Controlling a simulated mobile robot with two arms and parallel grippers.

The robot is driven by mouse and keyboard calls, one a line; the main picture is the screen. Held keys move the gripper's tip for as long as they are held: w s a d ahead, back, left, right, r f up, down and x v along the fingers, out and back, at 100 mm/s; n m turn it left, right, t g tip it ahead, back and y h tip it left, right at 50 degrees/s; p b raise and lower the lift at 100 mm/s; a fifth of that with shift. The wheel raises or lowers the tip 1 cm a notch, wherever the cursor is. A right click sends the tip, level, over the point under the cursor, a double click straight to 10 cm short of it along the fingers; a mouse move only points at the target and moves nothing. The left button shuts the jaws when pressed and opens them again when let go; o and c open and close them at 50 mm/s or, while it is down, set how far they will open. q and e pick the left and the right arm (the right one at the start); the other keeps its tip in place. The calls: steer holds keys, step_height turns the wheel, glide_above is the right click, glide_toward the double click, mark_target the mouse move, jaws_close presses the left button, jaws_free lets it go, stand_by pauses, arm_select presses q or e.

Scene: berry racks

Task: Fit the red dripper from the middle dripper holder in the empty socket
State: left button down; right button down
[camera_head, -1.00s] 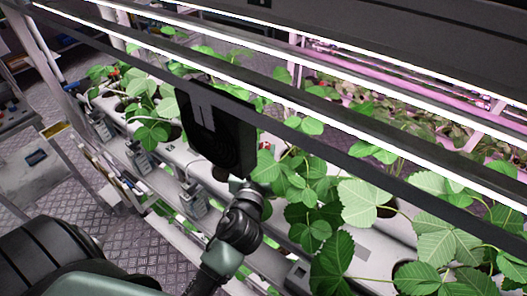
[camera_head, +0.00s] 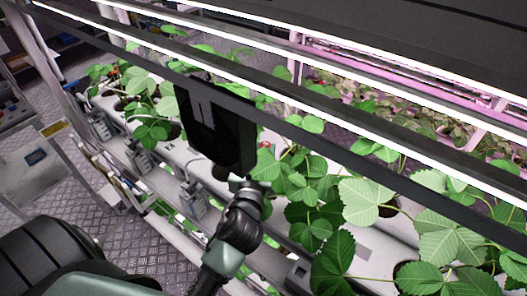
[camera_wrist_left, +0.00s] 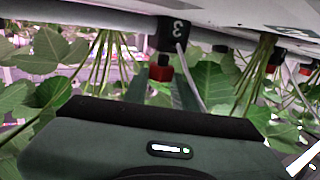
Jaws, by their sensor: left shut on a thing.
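My left gripper (camera_head: 217,130) is the black block over the plant row in the head view, its dark wrist joint below it. Grey dripper holders line the rack's side; the middle one (camera_head: 141,160) is left of the gripper. The empty socket cannot be made out. My right gripper is not in view.
Strawberry plants (camera_head: 370,200) stand in the white gutter around the gripper. Bright lamp bars (camera_head: 300,90) cross above it. Another red piece (camera_wrist_left: 306,70) shows at right in the wrist view. The patterned aisle floor (camera_head: 130,245) is open at lower left.

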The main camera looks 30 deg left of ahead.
arm_select(q)
steer(key=shift+f+b, duration=0.35)
steer(key=shift+b, duration=0.05)
stand_by(0.5)
stand_by(0.5)
steer(key=shift+f, duration=0.25)
steer(key=shift+f+b, duration=0.15)
steer(key=shift+b, duration=0.2)
steer(key=c, duration=0.7)
jaws_free()
steer(key=shift+o, duration=0.2)
